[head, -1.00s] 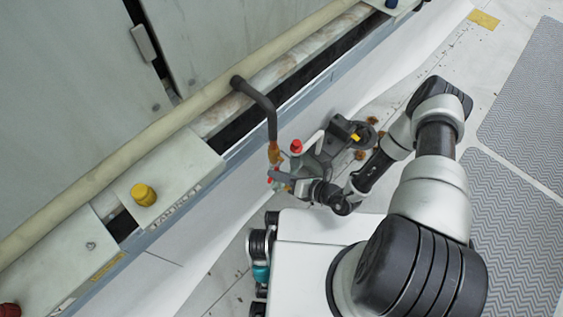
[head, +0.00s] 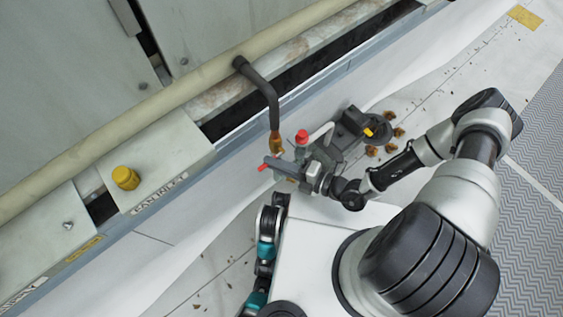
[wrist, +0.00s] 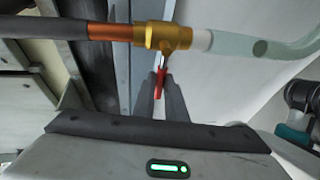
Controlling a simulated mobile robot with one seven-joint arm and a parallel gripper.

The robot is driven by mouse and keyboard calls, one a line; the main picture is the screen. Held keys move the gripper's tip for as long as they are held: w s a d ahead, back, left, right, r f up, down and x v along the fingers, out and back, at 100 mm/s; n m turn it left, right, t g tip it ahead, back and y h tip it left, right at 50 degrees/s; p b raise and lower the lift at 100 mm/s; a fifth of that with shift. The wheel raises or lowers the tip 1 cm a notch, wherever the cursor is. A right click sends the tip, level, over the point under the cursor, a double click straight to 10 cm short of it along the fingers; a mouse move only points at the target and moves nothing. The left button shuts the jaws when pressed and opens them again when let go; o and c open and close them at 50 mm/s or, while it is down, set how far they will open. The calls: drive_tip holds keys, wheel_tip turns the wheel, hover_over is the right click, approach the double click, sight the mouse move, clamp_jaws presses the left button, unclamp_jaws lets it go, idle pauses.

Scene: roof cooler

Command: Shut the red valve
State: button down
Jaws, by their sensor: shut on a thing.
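The valve is a brass body (wrist: 168,36) on a copper pipe in the wrist view. Its red lever (wrist: 161,80) points down the picture, across the line of the pipe. My gripper (wrist: 161,92) has its two grey fingers closed on either side of the lever. In the head view my gripper (head: 272,163) is just below the copper end of the black pipe (head: 276,142). A red tip (head: 263,167) shows beside the fingers there. The valve body is mostly hidden in that view.
A clear hose (wrist: 260,46) leaves the valve to the right. A long beige pipe (head: 130,120) and a ledge with a yellow cap (head: 125,178) run along the cabinets. A red knob (head: 302,136) shows beside my gripper. Brown debris lies on the pale floor.

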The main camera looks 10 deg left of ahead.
drive_tip(key=shift+r, duration=0.15)
idle(0.4)
drive_tip(key=c, duration=1.8)
unclamp_jaws()
drive_tip(key=p+v, duration=0.2)
drive_tip(key=v, duration=1.5)
drive_tip(key=shift+d+p, duration=0.3)
